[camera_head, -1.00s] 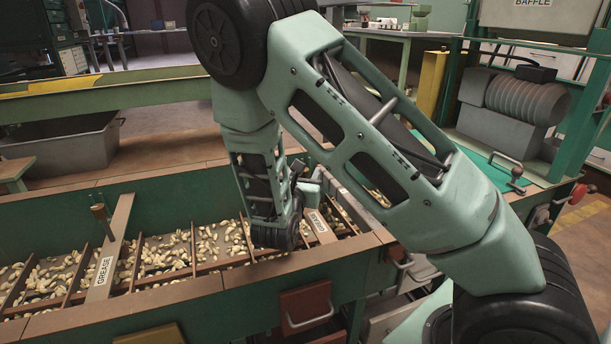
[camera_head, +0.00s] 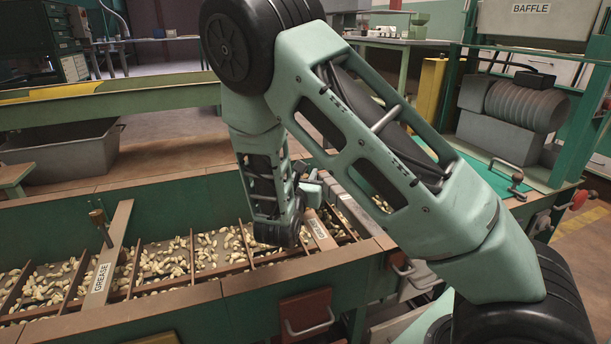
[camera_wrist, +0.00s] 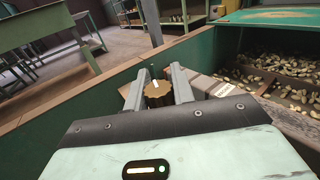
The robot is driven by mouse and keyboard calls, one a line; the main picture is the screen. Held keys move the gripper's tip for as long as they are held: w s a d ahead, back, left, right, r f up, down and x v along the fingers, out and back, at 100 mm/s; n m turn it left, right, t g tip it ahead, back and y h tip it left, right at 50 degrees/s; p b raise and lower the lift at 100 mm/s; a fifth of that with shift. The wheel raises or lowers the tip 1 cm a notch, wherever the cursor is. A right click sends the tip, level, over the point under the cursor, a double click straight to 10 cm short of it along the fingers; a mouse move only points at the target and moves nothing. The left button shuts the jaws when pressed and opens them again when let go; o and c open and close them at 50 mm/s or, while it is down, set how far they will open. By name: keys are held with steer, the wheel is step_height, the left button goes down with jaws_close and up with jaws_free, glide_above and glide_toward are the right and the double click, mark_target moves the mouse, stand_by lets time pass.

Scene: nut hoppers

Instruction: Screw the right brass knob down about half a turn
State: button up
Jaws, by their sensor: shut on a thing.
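The right brass knob (camera_wrist: 157,96) is a fluted, dark gold cap with a pale mark on top, in the middle of the wrist view. My gripper (camera_wrist: 158,86) has one grey finger on each side of it and is shut on it. The knob is hidden in the head view behind my arm, whose gripper (camera_head: 311,187) shows only in part above the right board (camera_head: 319,230). In the wrist view a labelled board (camera_wrist: 203,84) runs to the right of the knob.
A second brass knob (camera_head: 97,215) stands on the GREASE board (camera_head: 113,247) at the left. The hopper trough (camera_head: 200,293) is split by thin dividers and holds many nuts. A wall of the trough (camera_wrist: 95,95) rises close by my left finger.

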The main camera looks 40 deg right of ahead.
steer(key=shift+r+g, duration=0.15)
steer(key=shift+g, duration=0.15)
